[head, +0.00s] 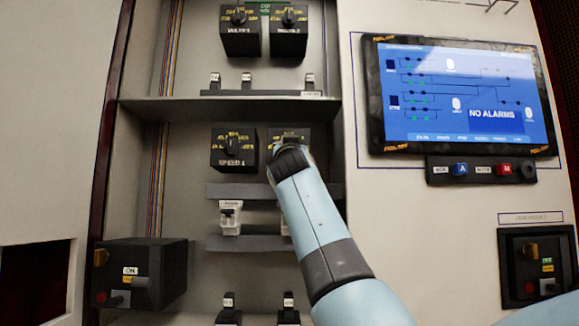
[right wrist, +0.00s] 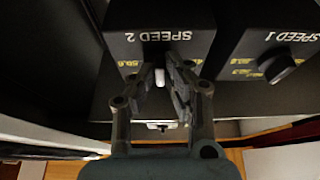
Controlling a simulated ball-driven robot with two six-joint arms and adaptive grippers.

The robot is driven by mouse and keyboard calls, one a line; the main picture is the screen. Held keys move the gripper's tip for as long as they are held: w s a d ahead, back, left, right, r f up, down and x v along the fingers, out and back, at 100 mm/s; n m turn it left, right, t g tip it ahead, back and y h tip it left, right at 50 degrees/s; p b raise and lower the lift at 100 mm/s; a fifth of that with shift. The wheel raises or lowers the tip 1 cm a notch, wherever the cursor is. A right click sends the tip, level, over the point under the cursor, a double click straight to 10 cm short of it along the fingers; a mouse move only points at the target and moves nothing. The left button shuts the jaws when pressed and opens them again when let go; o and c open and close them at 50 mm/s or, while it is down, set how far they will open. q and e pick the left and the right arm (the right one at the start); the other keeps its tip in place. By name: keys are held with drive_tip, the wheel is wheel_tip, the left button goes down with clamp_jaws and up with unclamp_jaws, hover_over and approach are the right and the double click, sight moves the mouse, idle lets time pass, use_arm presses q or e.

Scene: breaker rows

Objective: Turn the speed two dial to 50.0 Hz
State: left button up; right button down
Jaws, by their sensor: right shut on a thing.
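The speed two dial is a black box (head: 274,134) with yellow markings. It sits in the middle shelf of the cabinet, right of the speed 1 dial (head: 233,150). In the right wrist view the box labelled SPEED 2 (right wrist: 128,40) appears upside down. My right gripper (head: 288,145) reaches up to its front and hides most of it in the head view. In the right wrist view the gripper (right wrist: 168,72) is shut on the knob, which is largely hidden between the fingers. The dial's setting cannot be read. My left gripper is not in view.
The speed 1 box (right wrist: 270,55) stands close beside. Two more dials (head: 240,30) are on the shelf above. White breakers (head: 231,218) sit below. A screen (head: 458,95) reading NO ALARMS is at the right, and a black switch box (head: 160,262) juts out lower left.

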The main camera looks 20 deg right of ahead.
drive_tip(key=shift+r, duration=0.2)
drive_tip(key=c, duration=1.4)
unclamp_jaws()
drive_tip(key=shift+f, duration=0.1)
drive_tip(key=shift+o, duration=0.2)
drive_tip(key=v, duration=0.7)
drive_tip(key=shift+s+f, duration=0.15)
drive_tip(key=shift+s, duration=0.1)
